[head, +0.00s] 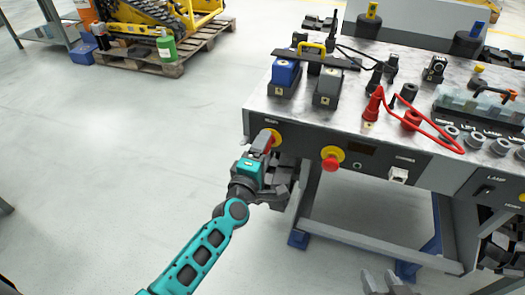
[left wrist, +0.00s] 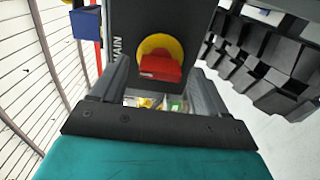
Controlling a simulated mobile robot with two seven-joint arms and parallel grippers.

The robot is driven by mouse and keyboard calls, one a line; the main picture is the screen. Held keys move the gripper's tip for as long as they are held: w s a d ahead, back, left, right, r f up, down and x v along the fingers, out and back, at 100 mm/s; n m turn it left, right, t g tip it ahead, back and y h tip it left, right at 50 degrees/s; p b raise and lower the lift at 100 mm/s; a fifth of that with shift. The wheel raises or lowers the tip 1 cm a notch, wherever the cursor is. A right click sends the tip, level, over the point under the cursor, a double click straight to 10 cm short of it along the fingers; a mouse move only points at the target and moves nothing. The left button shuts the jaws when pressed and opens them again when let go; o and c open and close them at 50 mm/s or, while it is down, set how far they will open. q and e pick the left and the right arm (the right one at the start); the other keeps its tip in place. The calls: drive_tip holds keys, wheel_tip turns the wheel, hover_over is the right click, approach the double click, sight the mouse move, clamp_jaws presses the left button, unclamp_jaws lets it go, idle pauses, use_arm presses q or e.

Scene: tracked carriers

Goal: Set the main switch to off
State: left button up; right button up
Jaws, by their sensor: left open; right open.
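The main switch is a red handle on a yellow round plate (head: 276,137) at the left end of the bench's front panel. In the left wrist view the red handle (left wrist: 160,68) stands out from the plate, lying crosswise to the panel's partly hidden lettering. My left gripper (head: 273,162) is right in front of the switch, with its dark fingers apart on either side of the handle; I cannot tell whether they touch it. It partly hides the switch in the head view. My right gripper (head: 388,284) is open and empty at the bottom edge, below the bench.
A red mushroom button (head: 330,162) on a yellow plate sits to the right on the same panel. A white socket (head: 398,175) and the lamp switch (head: 485,190) are further right. Battery blocks, red leads and tools crowd the bench top (head: 330,110). The floor at left is clear.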

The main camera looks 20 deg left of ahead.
use_arm(q)
drive_tip(key=shift+s, duration=0.1)
drive_tip(key=s+p, duration=0.1)
drive_tip(key=s, duration=1.1)
drive_tip(key=shift+s+a, duration=0.2)
drive_tip(key=shift+s, duration=0.15)
use_arm(e)
drive_tip(key=shift+r, duration=0.65)
use_arm(q)
drive_tip(key=s+a+m+g+h+p, duration=0.1)
drive_tip(key=s+m+g+p, duration=0.6)
drive_tip(key=m, duration=1.3)
drive_tip(key=s+p, duration=0.2)
drive_tip(key=p, duration=0.1)
drive_tip(key=shift+s+r, duration=0.25)
drive_tip(key=shift+s, duration=0.1)
use_arm(e)
wheel_tip(320, 180, up, 6)
drive_tip(key=s+d, duration=0.1)
drive_tip(key=d, duration=0.2)
drive_tip(key=shift+s+f+h, duration=0.15)
drive_tip(key=shift+s+h, duration=0.1)
drive_tip(key=shift+h, duration=0.15)
drive_tip(key=shift+a, duration=0.1)
